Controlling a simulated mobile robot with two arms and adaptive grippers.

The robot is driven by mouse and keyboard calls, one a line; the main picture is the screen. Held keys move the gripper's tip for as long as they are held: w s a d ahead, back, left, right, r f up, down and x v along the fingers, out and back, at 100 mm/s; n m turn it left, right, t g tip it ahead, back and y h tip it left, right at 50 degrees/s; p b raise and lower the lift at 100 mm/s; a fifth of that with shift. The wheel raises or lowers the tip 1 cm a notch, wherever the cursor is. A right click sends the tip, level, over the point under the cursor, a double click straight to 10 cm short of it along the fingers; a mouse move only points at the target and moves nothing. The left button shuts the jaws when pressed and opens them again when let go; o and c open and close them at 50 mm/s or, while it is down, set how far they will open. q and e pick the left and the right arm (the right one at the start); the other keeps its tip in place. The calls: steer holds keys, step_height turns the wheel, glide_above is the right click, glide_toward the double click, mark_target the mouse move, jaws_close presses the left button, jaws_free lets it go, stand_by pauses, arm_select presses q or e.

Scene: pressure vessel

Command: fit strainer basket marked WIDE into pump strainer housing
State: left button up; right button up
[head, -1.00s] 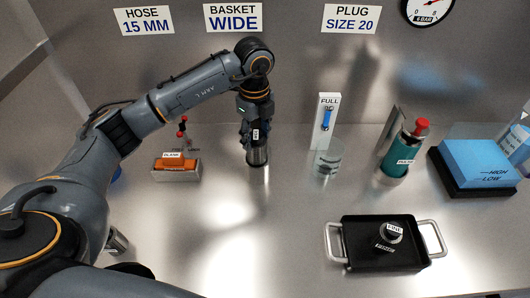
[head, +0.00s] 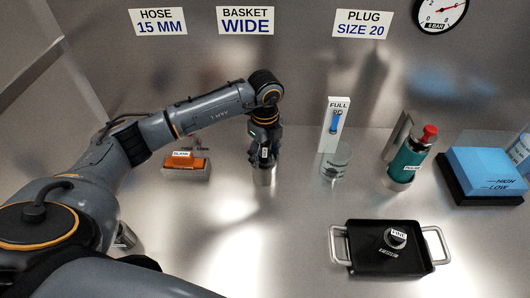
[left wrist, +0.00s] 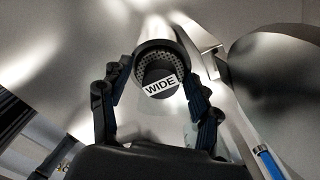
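The strainer basket marked WIDE (left wrist: 152,58) shows in the left wrist view as a perforated ring with a dark middle and a WIDE tag. My left gripper (left wrist: 160,82) has a finger on each side of it and appears closed on it. In the head view the left gripper (head: 264,160) points down, with the basket's metal cylinder (head: 263,177) below its fingers, low over the bench. I cannot tell whether it touches the bench. A clear cup with a dark label (head: 335,162), possibly the strainer housing, stands to its right. My right gripper is not in view.
A black tray (head: 352,260) with metal handles holds a part tagged FINE (head: 397,238). An orange BLANK block (head: 185,163) sits left of my gripper. A FULL gauge (head: 336,122), green canister (head: 408,158) and blue block (head: 488,168) stand right. The middle front bench is clear.

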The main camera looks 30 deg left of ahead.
arm_select(q)
steer(key=shift+r, duration=0.1)
steer(key=shift+r, duration=0.25)
step_height(320, 180, up, 12)
steer(key=b, duration=0.3)
steer(key=shift+f, duration=0.15)
stand_by(0.4)
